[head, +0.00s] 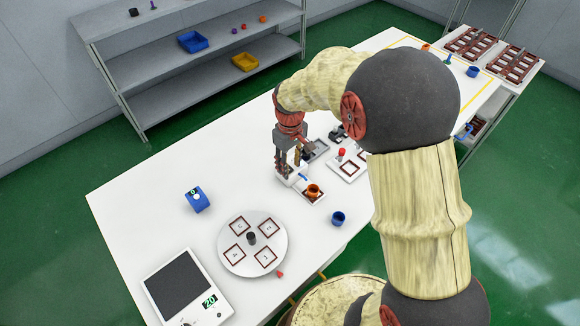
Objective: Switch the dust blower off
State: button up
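My gripper (289,170) points down over the middle of the white table, just above a small white unit (312,198) with an orange ring-shaped part and a blue piece on it. The gripper hides part of this unit, and I cannot tell whether they touch. Whether its fingers are open or shut is too small to tell. Beside it is a pale plate with a red-knobbed lever (342,152) and a grey tray-like part (318,149). No part is clearly recognisable as the dust blower or its switch; my arm covers some of the table to the right.
A round turntable (232,262) with several framed squares, a blue box (197,201), a scale reading 20 (178,287) and a blue cup (338,218) stand on the table. A small red piece (280,274) lies near the front edge. Shelves (200,85) stand behind.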

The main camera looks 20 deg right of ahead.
jog(key=shift+f, duration=0.25)
jog(key=shift+c, duration=0.6)
jog(key=c, duration=0.7)
grip_shut()
